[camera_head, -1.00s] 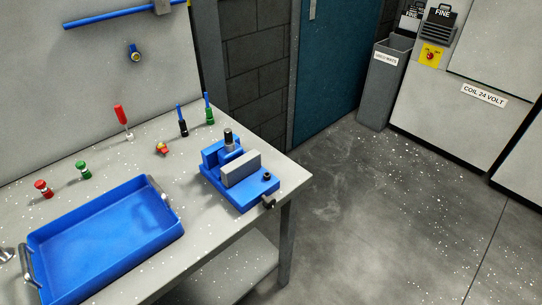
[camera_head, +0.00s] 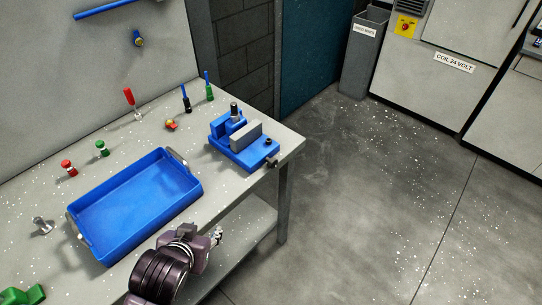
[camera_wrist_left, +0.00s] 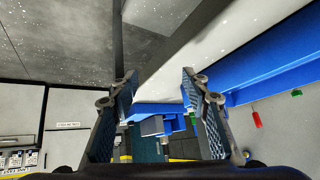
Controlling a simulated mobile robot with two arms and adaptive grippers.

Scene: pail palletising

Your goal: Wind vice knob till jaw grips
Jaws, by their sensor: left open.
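The blue vice (camera_head: 226,150) stands on the bench's right corner, with a grey jaw block (camera_head: 246,135) and a dark knob (camera_head: 272,162) at its front end. A gap shows between its jaws. My left gripper (camera_head: 217,236) is at the bench's front edge, below the vice in the picture and apart from it. In the left wrist view my left gripper (camera_wrist_left: 158,84) has its fingers spread with nothing between them. The vice (camera_wrist_left: 160,108) shows beyond the fingertips there; its knob is hard to make out. My right gripper is not in view.
A blue tray (camera_head: 187,198) lies left of the vice on the bench (camera_head: 215,178). Red and green knobs, a red-handled tool (camera_head: 129,97) and two upright tools (camera_head: 186,98) stand behind. A grey bin (camera_head: 363,60) and cabinets stand at the back right. The floor right of the bench is clear.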

